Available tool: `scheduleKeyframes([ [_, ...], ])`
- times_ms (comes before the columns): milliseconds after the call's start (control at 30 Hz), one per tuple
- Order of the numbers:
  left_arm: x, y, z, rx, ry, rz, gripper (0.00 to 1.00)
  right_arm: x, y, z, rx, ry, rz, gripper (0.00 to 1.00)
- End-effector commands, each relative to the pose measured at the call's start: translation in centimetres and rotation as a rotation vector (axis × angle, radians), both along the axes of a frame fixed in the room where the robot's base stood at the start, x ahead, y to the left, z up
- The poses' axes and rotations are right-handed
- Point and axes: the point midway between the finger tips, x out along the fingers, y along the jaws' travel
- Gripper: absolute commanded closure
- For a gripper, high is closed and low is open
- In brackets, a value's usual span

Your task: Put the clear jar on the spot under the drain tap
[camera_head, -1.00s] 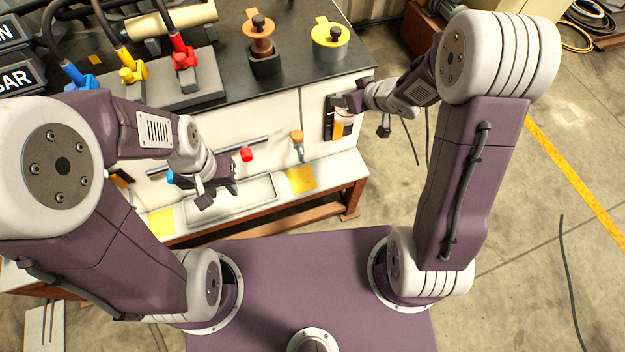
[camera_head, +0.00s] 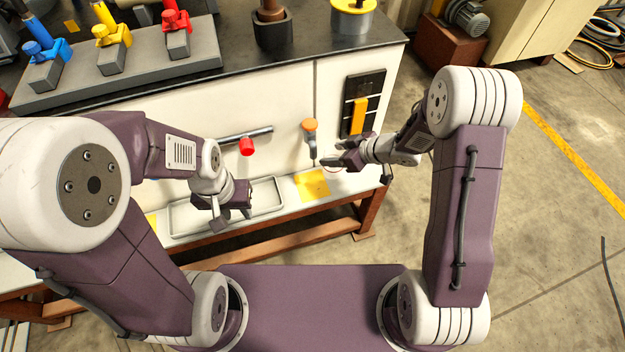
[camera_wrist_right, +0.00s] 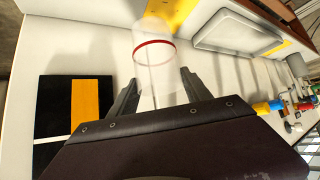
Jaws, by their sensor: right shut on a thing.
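The clear jar (camera_wrist_right: 155,62), with a red ring around it, stands between the fingers of my right gripper (camera_wrist_right: 158,85), which is shut on it. In the head view my right gripper (camera_head: 335,154) is just right of the drain tap (camera_head: 311,135) with its orange handle, above and right of the yellow spot (camera_head: 312,185). The jar is hard to make out there. The yellow spot (camera_wrist_right: 172,10) also shows beyond the jar in the right wrist view. My left gripper (camera_head: 238,208) hangs empty over the shallow tray; its finger opening is unclear.
The shallow tray (camera_head: 180,228) lies on the ledge left of the yellow spot. A red-capped pipe (camera_head: 240,138) juts from the white panel above it. A black plate with an orange strip (camera_head: 361,103) is on the panel, right of the tap. Colored valves stand on the dark bench top.

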Motion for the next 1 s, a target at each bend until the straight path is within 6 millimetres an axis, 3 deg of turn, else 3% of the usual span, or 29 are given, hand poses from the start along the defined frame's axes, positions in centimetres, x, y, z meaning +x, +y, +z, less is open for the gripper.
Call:
scheduleKeyframes([
  [33,0.0,0.0,-1.4,0.000,0.000,0.000,0.64,-0.1,1.2,-1.3,0.001,-0.002,0.005,0.94],
  [100,0.0,0.0,-2.2,0.000,0.000,0.000,0.64,-0.1,2.6,-2.1,0.001,-0.001,0.004,0.94],
  [367,0.0,0.0,-4.0,0.000,0.000,0.000,0.64,-0.3,6.2,-3.9,0.000,-0.001,0.001,0.94],
  [567,0.0,0.0,-4.1,0.000,0.000,0.000,0.64,-0.3,6.5,-4.1,0.001,-0.001,-0.003,0.94],
  [800,0.0,0.0,-7.1,0.000,0.000,0.000,0.64,-0.3,6.5,-8.2,0.001,0.000,-0.002,0.94],
  [1000,0.0,0.0,-6.7,0.000,0.000,0.000,0.64,-0.3,6.5,-7.8,0.001,-0.002,-0.002,0.94],
])
